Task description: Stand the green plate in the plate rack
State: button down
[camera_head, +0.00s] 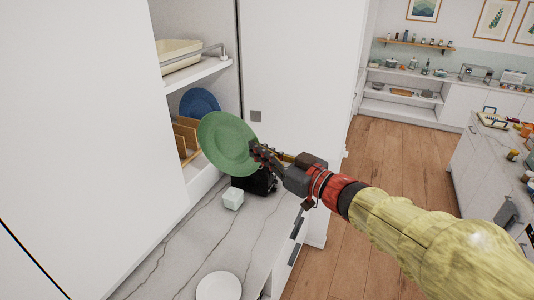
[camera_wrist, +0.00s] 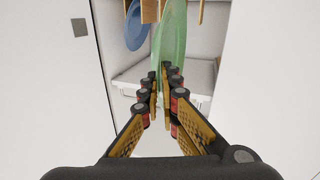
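The green plate (camera_head: 229,142) is held up on edge, tilted, at the opening of the wall cabinet. My gripper (camera_head: 258,152) is shut on its right edge. In the wrist view the plate (camera_wrist: 173,45) shows nearly edge-on between the fingertips of my gripper (camera_wrist: 164,88). The wooden plate rack (camera_head: 186,135) stands inside the cabinet behind and left of the plate, partly hidden by it. A blue plate (camera_head: 201,102) stands at the rack; it also shows in the wrist view (camera_wrist: 137,27). Rack slats (camera_wrist: 150,10) show at the top of the wrist view.
A shelf (camera_head: 197,72) with a cream dish (camera_head: 180,56) lies above the rack. The tall white cabinet panel (camera_head: 290,70) stands right of the opening. A black object (camera_head: 262,181), a small white box (camera_head: 233,198) and a white plate (camera_head: 219,287) sit on the marble counter (camera_head: 175,250).

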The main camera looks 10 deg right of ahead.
jog(key=w+a+f+b, duration=0.2)
jog(key=w+a+b, duration=0.5)
jog(key=w+a, duration=0.8)
jog(key=shift+a, duration=2.05)
jog(key=c, duration=2.4)
grip_release()
jog(key=shift+s+f, duration=0.1)
jog(key=shift+f, duration=0.05)
jog(key=o, duration=0.4)
jog(key=shift+f, duration=0.1)
jog(key=shift+c, duration=0.2)
jog(key=shift+o, duration=0.4)
jog(key=shift+f, duration=0.1)
jog(key=v, duration=1.2)
